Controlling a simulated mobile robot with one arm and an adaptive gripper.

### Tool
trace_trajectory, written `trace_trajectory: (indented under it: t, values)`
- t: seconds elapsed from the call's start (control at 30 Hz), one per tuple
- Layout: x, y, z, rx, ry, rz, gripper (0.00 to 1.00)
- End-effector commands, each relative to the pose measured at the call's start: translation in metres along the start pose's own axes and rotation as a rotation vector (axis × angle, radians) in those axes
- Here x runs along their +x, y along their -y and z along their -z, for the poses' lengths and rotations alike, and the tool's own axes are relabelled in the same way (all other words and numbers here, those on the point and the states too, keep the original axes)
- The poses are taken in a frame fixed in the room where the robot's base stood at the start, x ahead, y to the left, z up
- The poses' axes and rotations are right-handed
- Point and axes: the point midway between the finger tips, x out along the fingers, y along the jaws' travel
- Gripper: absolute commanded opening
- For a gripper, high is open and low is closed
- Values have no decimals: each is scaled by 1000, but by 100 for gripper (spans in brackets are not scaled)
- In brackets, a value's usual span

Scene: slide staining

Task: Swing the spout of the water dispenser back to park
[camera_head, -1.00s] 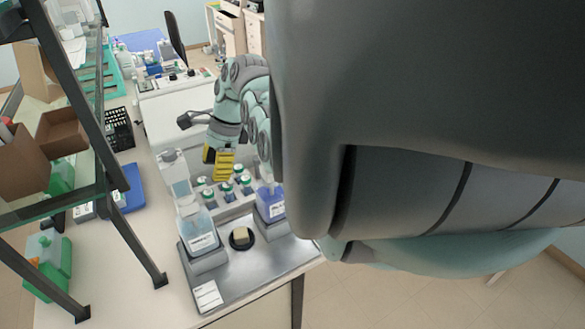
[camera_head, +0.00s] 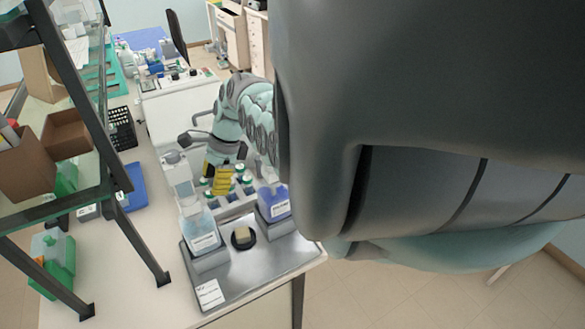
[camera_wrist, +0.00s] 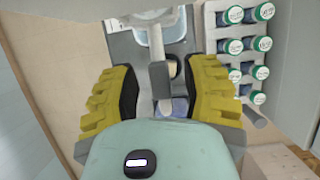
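The water dispenser is probably the clear bottle (camera_head: 200,232) with a white upright top, at the left of the grey metal tray. In the wrist view, a pale spout (camera_wrist: 157,42) reaches down from a white head between my two yellow fingers, with a darker grey block at its lower end. My gripper (camera_head: 220,185) is near the dispenser's upper part, above the tray. In the wrist view my gripper (camera_wrist: 163,92) is open, with visible gaps between the fingers and the spout. My arm hides part of the head view.
Several green-capped bottles (camera_head: 240,170) stand behind the tray. A bottle of blue liquid (camera_head: 273,203) is at the tray's right. A pale block on a black round base (camera_head: 243,236) lies between. A glass shelf (camera_head: 60,208) with dark posts stands left.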

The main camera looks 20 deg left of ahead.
Motion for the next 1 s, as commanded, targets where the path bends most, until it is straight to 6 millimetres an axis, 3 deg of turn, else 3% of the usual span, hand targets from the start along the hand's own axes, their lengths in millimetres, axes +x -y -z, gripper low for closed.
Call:
trace_trajectory:
  t: [0.07,0.4,1.0]
  values:
    - [0,0,-1,-1,0,0,36]
    - [0,0,0,-1,0,0,1]
    - [-3,-3,-1,34,0,14,0]
